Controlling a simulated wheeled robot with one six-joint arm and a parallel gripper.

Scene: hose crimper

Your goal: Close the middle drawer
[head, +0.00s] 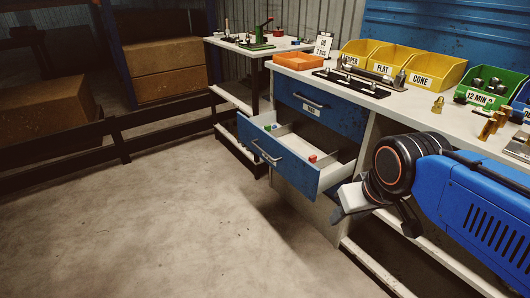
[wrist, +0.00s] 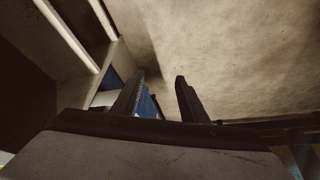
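The middle drawer (head: 280,168) is pulled well out of the white workbench. Its blue front has a grey handle (head: 266,153). Its pale inside has dividers, a red block (head: 312,158) and small green and blue pieces (head: 271,127). My gripper (head: 372,213) is just right of the drawer, near the front's right end, and appears empty. In the wrist view, its two dark fingers (wrist: 158,85) are apart, with a strip of blue (wrist: 147,103) behind the left finger. I cannot tell whether the gripper touches the drawer.
The blue top drawer (head: 325,110) above is shut. The benchtop carries an orange tray (head: 293,61), yellow bins (head: 433,72) and a green bin (head: 489,88). A dark rail (head: 150,133) runs along the left. The floor (head: 160,220) before the drawer is clear.

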